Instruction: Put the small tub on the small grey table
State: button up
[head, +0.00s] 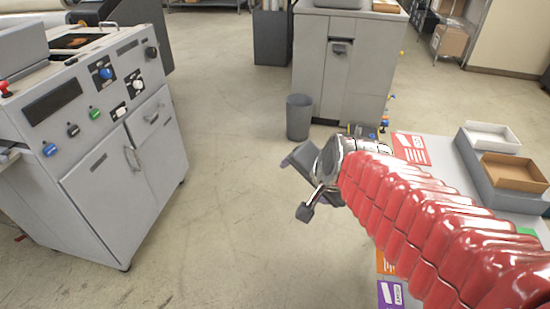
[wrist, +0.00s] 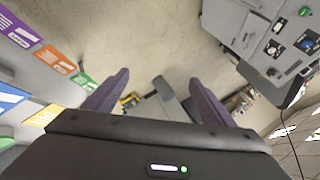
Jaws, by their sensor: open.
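My gripper (head: 298,186) is held out over open floor in the middle of the head view, at the end of my red-sleeved arm. In the wrist view its two dark fingers (wrist: 159,78) stand wide apart with nothing between them. I cannot make out a small tub for certain in either view. A pale grey table (head: 432,165) at the right is partly hidden behind my arm; I cannot tell whether it is the small grey table. Its edge with coloured labels (wrist: 55,60) shows at the left of the wrist view.
A white tray (head: 490,137) and a brown tray (head: 514,172) sit at the right. A grey waste bin (head: 299,117) stands by a grey cabinet (head: 345,65). A grey control machine (head: 95,130) stands at the left. The floor between is clear.

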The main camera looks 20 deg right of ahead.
jog(key=s+a+n+g, duration=0.2)
jog(key=s+a+n, duration=0.1)
jog(key=s+n, duration=0.8)
jog(key=shift+s+a+r, duration=0.35)
jog(key=shift+s+a, duration=0.05)
jog(key=shift+s, duration=0.1)
jog(key=shift+c, duration=0.5)
